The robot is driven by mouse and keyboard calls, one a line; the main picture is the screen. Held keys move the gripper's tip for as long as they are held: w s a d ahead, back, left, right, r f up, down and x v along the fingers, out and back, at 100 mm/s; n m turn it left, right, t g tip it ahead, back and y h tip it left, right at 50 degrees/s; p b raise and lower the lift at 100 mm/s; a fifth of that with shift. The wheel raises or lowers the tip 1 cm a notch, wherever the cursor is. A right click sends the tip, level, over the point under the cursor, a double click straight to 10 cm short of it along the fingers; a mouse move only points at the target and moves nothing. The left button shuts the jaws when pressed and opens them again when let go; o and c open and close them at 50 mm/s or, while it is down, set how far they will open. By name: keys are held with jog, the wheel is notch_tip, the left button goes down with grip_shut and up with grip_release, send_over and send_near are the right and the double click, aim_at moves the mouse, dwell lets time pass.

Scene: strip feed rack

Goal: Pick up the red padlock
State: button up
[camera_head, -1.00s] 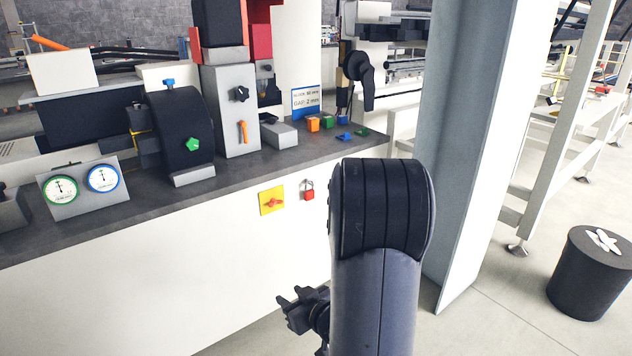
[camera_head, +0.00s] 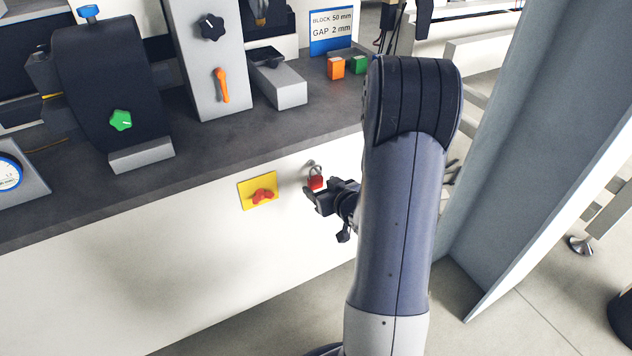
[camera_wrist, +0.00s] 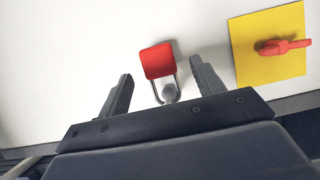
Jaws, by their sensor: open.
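The red padlock (camera_head: 315,183) hangs by its grey shackle from a small peg on the white front panel of the bench. In the wrist view the padlock (camera_wrist: 157,61) appears upside down, with its shackle toward the gripper and around the round grey peg end (camera_wrist: 169,93). My gripper (camera_head: 308,194) is just below and in front of the padlock in the head view. In the wrist view my gripper (camera_wrist: 160,72) is open, with one finger on each side of the padlock and visible gaps between. Nothing is held.
A yellow plate (camera_head: 258,192) with a red rotary switch (camera_head: 263,196) is on the panel left of the padlock. The dark bench top (camera_head: 240,140) juts above it. Orange (camera_head: 336,68) and green (camera_head: 359,65) blocks stand on the bench. A grey column (camera_head: 540,130) is at right.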

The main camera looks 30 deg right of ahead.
aim_at(317, 183)
jog(key=shift+x, duration=1.6)
jog(key=shift+s+f, duration=0.1)
jog(key=shift+c, duration=0.2)
jog(key=c, duration=1.1)
